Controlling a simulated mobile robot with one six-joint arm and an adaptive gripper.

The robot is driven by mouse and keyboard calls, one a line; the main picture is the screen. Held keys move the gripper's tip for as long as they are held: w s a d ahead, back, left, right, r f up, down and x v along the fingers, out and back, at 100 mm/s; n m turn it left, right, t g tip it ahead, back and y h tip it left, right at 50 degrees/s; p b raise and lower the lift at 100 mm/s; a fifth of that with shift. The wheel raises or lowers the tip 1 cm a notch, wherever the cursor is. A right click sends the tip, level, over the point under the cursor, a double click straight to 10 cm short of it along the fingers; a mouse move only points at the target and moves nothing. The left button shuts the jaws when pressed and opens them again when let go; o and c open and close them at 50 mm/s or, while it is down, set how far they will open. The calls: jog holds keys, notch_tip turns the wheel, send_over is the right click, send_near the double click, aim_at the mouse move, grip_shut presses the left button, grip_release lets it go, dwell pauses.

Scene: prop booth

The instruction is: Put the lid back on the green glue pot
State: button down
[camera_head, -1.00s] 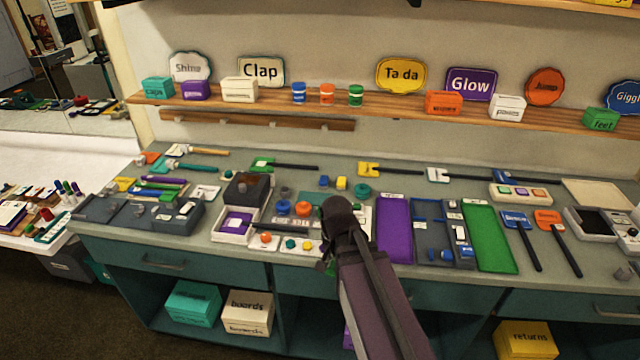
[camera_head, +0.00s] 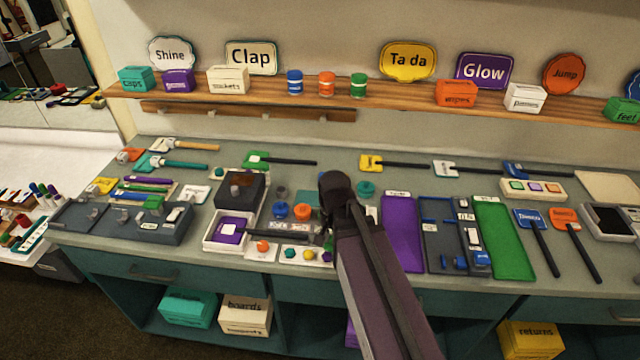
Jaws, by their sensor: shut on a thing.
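My arm crosses the middle of the counter, and its raised joint hides what lies behind it. A dark bar (camera_head: 288,238) reaching left from behind the arm looks like my gripper. Its fingertips and anything between them cannot be made out. I cannot pick out the green glue pot or its lid for certain. A blue round pot (camera_head: 280,210) and an orange round pot (camera_head: 302,211) stand just left of the arm. A small green spot (camera_head: 328,256) shows at the arm's left edge, too small to name. A green jar with a white band (camera_head: 358,86) stands on the shelf.
A card with coloured knobs (camera_head: 307,256) lies in front. Purple (camera_head: 402,235) and green (camera_head: 504,240) panels lie right of the arm. The counter is crowded.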

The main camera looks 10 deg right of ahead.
jog(key=shift+w, duration=0.1)
dwell(0.3)
jog(key=shift+w+r, duration=0.15)
jog(key=shift+w, duration=0.1)
jog(key=w+r+p, duration=0.2)
jog(key=w, duration=0.4)
jog(key=w+d+r+p, duration=0.1)
jog(key=w+r+p, duration=0.2)
jog(key=w, duration=0.4)
jog(key=shift+d, duration=0.25)
jog(key=shift+f, duration=0.15)
jog(key=shift+f+b, duration=3.05)
jog(key=shift+w+f, duration=0.1)
jog(key=shift+f, duration=0.05)
jog(key=c, duration=0.5)
grip_release()
